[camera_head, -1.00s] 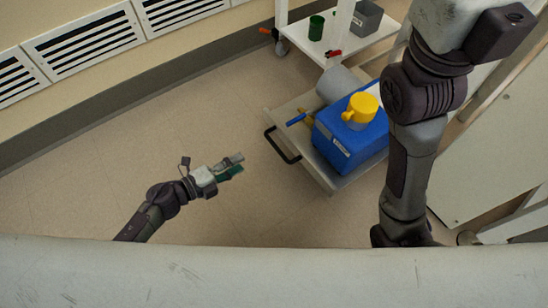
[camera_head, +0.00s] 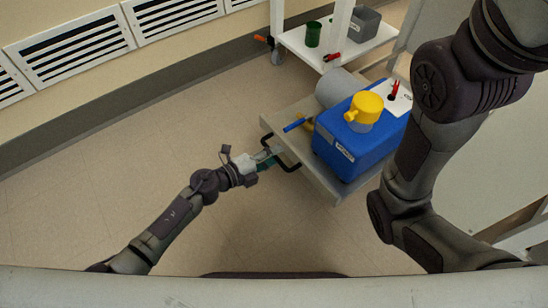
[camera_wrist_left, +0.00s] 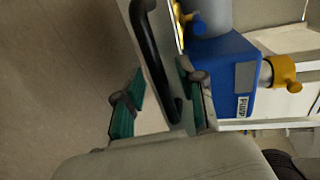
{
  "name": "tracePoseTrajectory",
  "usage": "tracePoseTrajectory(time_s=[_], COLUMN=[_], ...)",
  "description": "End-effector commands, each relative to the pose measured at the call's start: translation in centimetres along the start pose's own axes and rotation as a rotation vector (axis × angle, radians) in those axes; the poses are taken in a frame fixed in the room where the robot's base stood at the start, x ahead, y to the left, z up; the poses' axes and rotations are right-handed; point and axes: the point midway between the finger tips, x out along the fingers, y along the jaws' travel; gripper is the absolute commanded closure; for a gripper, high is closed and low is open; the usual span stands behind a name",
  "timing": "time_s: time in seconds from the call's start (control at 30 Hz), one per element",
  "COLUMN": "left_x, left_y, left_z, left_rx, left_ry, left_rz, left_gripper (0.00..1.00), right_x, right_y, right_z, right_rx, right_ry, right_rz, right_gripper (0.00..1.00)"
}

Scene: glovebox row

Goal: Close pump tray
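The pump tray (camera_head: 283,119) is a light grey tray that stands out from the bench at the right. It carries a blue pump (camera_head: 350,145) with a yellow cap and a grey cylinder. The tray's black bar handle (camera_head: 290,167) is on its front left edge, and it also shows in the left wrist view (camera_wrist_left: 152,50). My left gripper (camera_head: 270,157) is at the handle. In the left wrist view its green-tipped fingers (camera_wrist_left: 160,97) are apart, with the handle between them and a gap visible. My right arm shows at the right, but its gripper is out of view.
A white cart (camera_head: 345,45) with a green cup (camera_head: 313,34) and a grey bin (camera_head: 364,24) stands behind the tray. A blue-handled tool (camera_head: 294,125) lies on the tray. The floor (camera_head: 150,130) left of the tray is clear.

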Motion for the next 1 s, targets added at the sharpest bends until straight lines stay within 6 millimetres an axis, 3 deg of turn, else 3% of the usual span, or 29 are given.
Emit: tracePoseTrajectory(time_s=[0.37,0.6,1.0], left_x=[0.51,0.49,0.47], left_y=[-0.03,-0.01,0.01], left_z=[0.03,0.02,0.01], left_rx=[-0.001,-0.001,-0.001], left_ry=[-0.001,0.0,0.0], left_rz=[0.001,0.001,0.001], left_gripper=[0.62,1.0,1.0], right_x=[-0.07,-0.07,-0.05], right_y=[-0.05,-0.07,-0.06], right_z=[-0.13,-0.15,-0.15], right_rx=[0.0,0.0,0.0], right_ry=[0.003,0.003,0.003], right_rz=[-0.001,-0.001,-0.001], right_gripper=[1.0,1.0,1.0])
